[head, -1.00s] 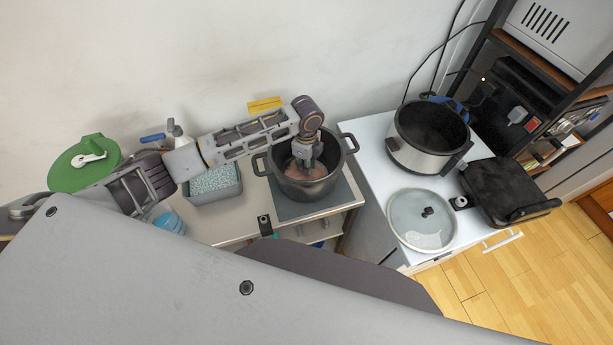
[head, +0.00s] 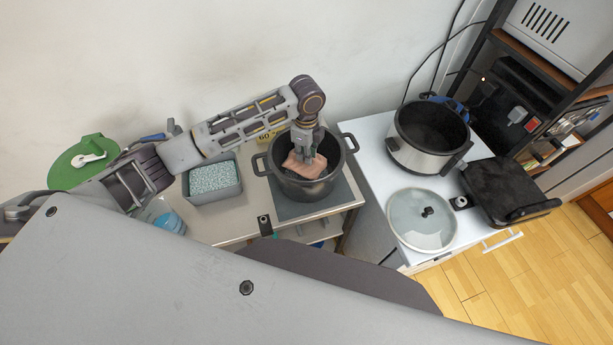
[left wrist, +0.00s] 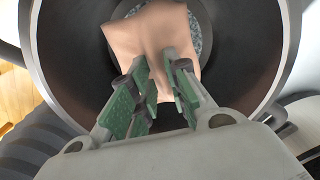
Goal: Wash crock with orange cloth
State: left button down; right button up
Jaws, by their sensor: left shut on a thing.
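The crock (head: 308,191) is a dark round pot with two loop handles. It stands upright on a dark square plate on the left counter. My left gripper (head: 304,156) reaches down into its mouth from above. It is shut on the orange cloth (head: 291,162), which looks pale pinkish-orange and bunched inside the pot. In the left wrist view the cloth (left wrist: 148,32) hangs at the green-padded fingertips (left wrist: 160,72), and the crock's inner wall (left wrist: 255,65) surrounds it. A speckled grey patch shows beyond the cloth. Contact between cloth and wall is unclear. My right gripper is out of view.
A grey bin (head: 213,184) stands left of the crock, with blue bowls (head: 170,222) and a green round item (head: 76,176) further left. A cooker (head: 415,155), glass lid (head: 413,235) and black grill (head: 505,190) stand right. The wall is behind.

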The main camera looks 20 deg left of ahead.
pick_arm(q)
notch_tip(320, 180, up, 13)
dwell(1.7)
